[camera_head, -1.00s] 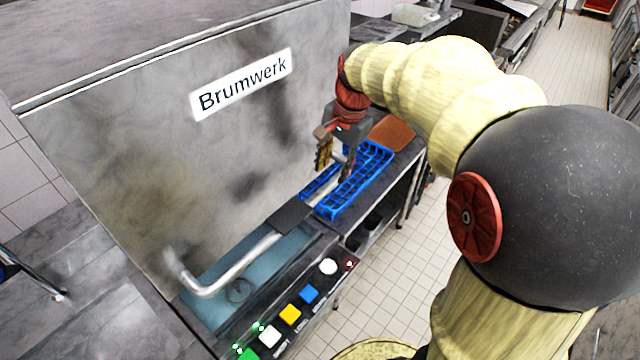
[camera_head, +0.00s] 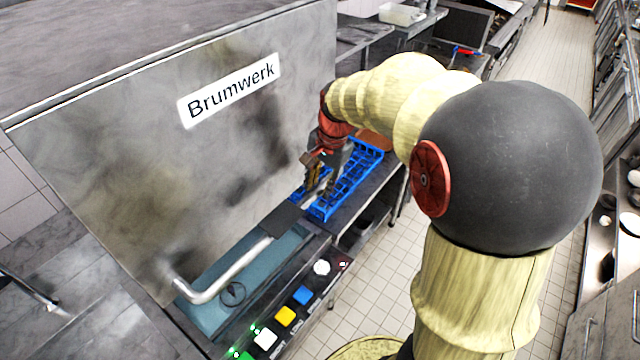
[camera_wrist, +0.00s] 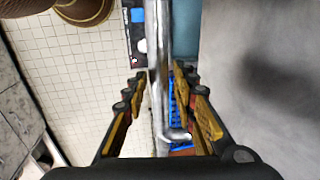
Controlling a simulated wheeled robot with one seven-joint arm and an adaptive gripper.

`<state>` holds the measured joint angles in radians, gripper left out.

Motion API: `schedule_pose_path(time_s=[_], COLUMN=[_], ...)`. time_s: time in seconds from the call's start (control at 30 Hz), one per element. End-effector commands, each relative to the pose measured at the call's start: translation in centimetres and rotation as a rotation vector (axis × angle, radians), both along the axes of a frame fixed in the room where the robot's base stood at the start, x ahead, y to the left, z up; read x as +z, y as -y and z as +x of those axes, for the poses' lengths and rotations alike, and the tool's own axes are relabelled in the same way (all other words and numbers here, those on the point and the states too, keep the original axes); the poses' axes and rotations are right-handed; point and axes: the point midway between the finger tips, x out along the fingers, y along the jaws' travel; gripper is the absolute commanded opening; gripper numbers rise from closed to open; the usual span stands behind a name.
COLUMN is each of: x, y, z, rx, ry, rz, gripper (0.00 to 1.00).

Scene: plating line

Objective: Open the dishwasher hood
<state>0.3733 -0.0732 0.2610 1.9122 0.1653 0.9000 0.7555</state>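The dishwasher hood (camera_head: 130,170) is a large, stained grey metal panel with a "Brumwerk" label, and it hangs low over the machine. Its silver tubular handle (camera_head: 225,275) runs along the lower front edge, with a dark section partway along. My gripper (camera_head: 318,182) is at the far part of the handle. In the wrist view the handle (camera_wrist: 158,60) runs lengthwise between the two yellow-and-black fingers of my gripper (camera_wrist: 160,85). The fingers are apart, one on each side of the bar, with gaps visible. In the head view the fingertips are partly hidden.
A control strip with coloured buttons (camera_head: 285,317) lies below the handle. A blue rack (camera_head: 350,180) stands on the side table beyond my gripper. A tiled floor (camera_head: 385,265) is open to the right, and a counter with dishes (camera_head: 628,225) stands at the far right.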

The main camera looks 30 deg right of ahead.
Motion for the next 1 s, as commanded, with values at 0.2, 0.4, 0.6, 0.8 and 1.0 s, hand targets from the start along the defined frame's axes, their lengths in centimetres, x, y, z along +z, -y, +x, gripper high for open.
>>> schedule_pose_path(time_s=[0.2,0.4,0.6,0.8,1.0], x=[0.02,0.03,0.03,0.04,-0.12], y=[0.01,0.01,0.01,0.01,0.01], z=[0.00,0.01,0.01,0.01,0.01], rx=[0.000,0.000,0.000,0.000,0.000], ry=[0.000,0.000,0.000,0.000,0.000], rz=[0.000,0.000,0.000,0.000,0.000], gripper=[0.13,0.02,0.00,0.00,0.00])
